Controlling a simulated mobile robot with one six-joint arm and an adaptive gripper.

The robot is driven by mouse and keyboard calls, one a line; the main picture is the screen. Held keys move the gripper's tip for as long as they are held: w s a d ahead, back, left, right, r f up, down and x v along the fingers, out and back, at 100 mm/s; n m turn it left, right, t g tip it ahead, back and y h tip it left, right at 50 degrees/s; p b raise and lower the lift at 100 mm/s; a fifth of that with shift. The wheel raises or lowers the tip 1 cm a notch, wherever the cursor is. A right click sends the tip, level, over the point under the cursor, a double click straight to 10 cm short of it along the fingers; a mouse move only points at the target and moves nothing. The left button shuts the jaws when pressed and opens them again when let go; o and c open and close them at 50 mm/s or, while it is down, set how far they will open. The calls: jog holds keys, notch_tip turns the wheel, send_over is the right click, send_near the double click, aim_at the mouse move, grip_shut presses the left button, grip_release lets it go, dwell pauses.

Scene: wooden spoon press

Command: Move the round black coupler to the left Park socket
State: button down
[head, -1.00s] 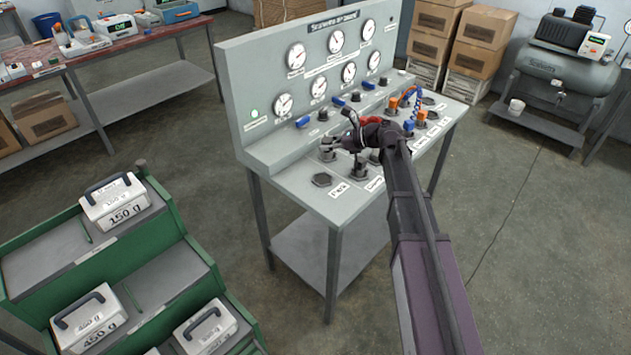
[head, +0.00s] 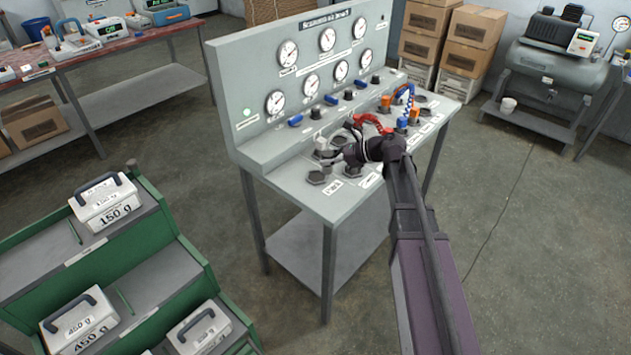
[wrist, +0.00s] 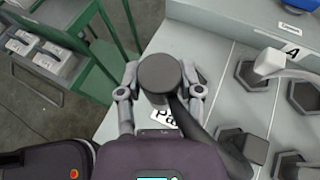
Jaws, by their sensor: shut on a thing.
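The round black coupler (wrist: 160,76) is between the two fingers of my gripper (wrist: 160,88) in the wrist view, seen from above. My gripper is shut on it. A dark hose (wrist: 208,122) runs from it toward the lower right. In the head view my gripper (head: 328,157) is over the front left of the bench top, close to the left Park socket (head: 316,178), a dark hexagon. Its label (head: 332,187) is in front of it. In the wrist view the coupler covers part of a label (wrist: 164,118); I cannot tell its height above the socket.
Other hexagonal sockets (wrist: 256,74) lie to the right in the wrist view, with a pale fitting (wrist: 275,62) near label A. A gauge panel (head: 228,78) rises behind. A green rack (head: 172,225) stands left.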

jog(key=s+d+f+b, duration=0.2)
jog(key=s+d, duration=0.1)
jog(key=s, duration=0.5)
jog(key=shift+s+d+f, duration=0.3)
jog(key=shift+f, duration=0.1)
jog(key=shift+w, duration=0.15)
jog(key=w+a, duration=0.2)
jog(key=w, duration=0.2)
jog(key=w+a+f+b, duration=0.1)
jog(key=w+a, duration=0.2)
jog(key=w, duration=0.2)
jog(key=w+a, duration=0.2)
jog(key=w, duration=0.3)
jog(key=shift+a+f+b, duration=0.15)
jog(key=shift+f+b, duration=0.1)
jog(key=shift+b, duration=0.1)
jog(key=shift+f+b, duration=1.75)
jog(key=shift+f, duration=0.05)
jog(key=shift+f, duration=0.1)
jog(key=shift+c, duration=1.3)
grip_release()
